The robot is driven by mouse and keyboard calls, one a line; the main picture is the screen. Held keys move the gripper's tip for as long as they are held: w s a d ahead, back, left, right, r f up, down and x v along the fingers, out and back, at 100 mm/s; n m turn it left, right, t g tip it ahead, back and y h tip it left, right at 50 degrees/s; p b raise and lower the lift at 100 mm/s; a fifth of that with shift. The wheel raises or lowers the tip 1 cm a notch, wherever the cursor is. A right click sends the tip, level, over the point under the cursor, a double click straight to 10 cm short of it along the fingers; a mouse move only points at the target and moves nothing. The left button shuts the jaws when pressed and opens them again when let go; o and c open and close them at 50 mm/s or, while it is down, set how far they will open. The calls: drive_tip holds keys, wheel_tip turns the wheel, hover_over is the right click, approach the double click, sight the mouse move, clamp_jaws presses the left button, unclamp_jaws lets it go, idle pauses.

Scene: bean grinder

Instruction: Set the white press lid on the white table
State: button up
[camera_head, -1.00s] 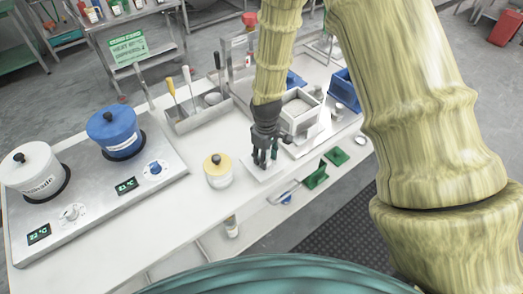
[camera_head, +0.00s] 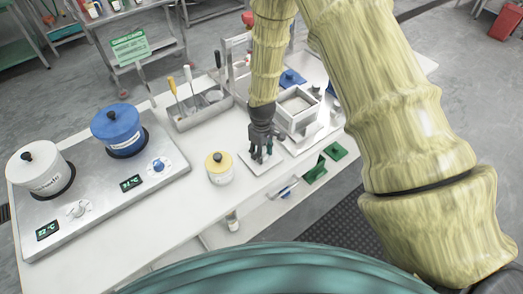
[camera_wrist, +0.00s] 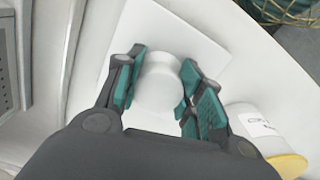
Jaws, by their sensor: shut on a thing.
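The white press lid (camera_head: 266,168) is a flat square plate with a short round white knob. My gripper (camera_head: 259,157) is shut on it from above, beside the yellow-topped jar. In the wrist view, the teal pads of my gripper (camera_wrist: 160,88) sit on both sides of the knob, with the plate (camera_wrist: 205,48) beneath. The lid is over the white table (camera_head: 180,215), low and close to its top. I cannot tell whether it touches the table.
A white jar with a yellow top (camera_head: 220,170) stands just left of the lid. The hot plate (camera_head: 100,185) with white and blue pots is further left. An open square box (camera_head: 298,104) stands behind, right of the tool tray (camera_head: 200,113). A green piece (camera_head: 315,170) is to the right.

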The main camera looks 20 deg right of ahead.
drive_tip(key=shift+f, duration=0.15)
drive_tip(key=o, duration=1.1)
drive_tip(key=shift+r, duration=0.2)
wheel_tip(320, 180, up, 12)
drive_tip(key=b, duration=0.4)
